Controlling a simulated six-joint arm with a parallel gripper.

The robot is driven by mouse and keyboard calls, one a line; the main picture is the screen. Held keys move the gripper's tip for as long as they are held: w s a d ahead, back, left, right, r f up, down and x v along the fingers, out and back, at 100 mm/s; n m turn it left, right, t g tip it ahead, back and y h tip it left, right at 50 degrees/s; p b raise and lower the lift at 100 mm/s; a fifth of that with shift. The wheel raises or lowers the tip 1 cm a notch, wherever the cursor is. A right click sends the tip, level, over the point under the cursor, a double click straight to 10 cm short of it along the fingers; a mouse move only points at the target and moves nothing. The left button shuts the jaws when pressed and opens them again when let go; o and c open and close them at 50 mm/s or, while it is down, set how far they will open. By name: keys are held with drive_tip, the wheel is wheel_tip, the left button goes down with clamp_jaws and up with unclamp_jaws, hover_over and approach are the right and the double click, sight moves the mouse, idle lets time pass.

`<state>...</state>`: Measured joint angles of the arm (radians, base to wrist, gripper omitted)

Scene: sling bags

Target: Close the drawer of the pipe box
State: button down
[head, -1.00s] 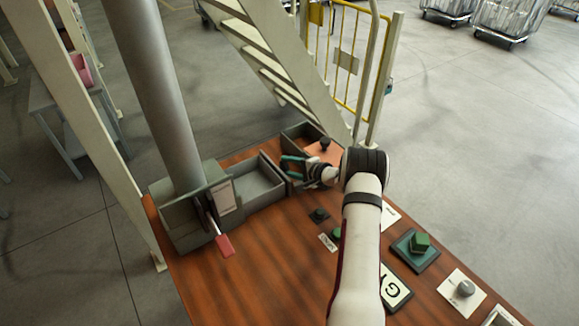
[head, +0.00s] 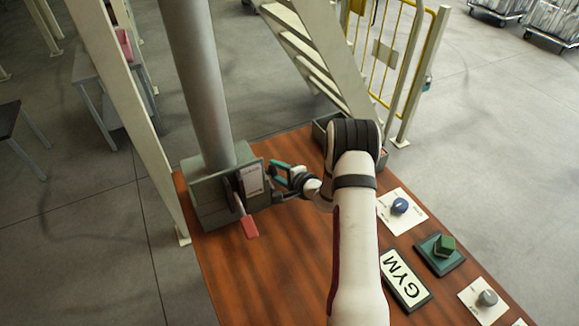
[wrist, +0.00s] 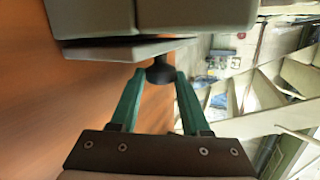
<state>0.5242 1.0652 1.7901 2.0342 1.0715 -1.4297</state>
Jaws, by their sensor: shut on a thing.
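The pipe box (head: 210,200) is a grey-green box at the table's far left, around the foot of a thick grey pipe (head: 203,90). The drawer's grey front (wrist: 115,48) shows in the wrist view close against the box body (wrist: 195,15), and a thin dark gap seems to run between them. Its black round knob (wrist: 160,71) stands between the teal fingers of my gripper (wrist: 161,78). My gripper (head: 277,181) is shut on this knob, just right of the box. The drawer's inside is not visible.
A red-handled lever (head: 249,226) hangs at the box's front. Another open box (head: 322,127) stands behind my arm, partly hidden. The front-left tabletop is clear.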

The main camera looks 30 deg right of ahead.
drive_tip(key=shift+a, duration=0.6)
drive_tip(key=c, duration=0.7)
unclamp_jaws()
drive_tip(key=shift+o, duration=0.2)
drive_tip(key=shift+s+r, duration=0.1)
drive_tip(key=shift+s, duration=0.1)
drive_tip(key=v, duration=1.5)
drive_tip(key=shift+s, duration=0.15)
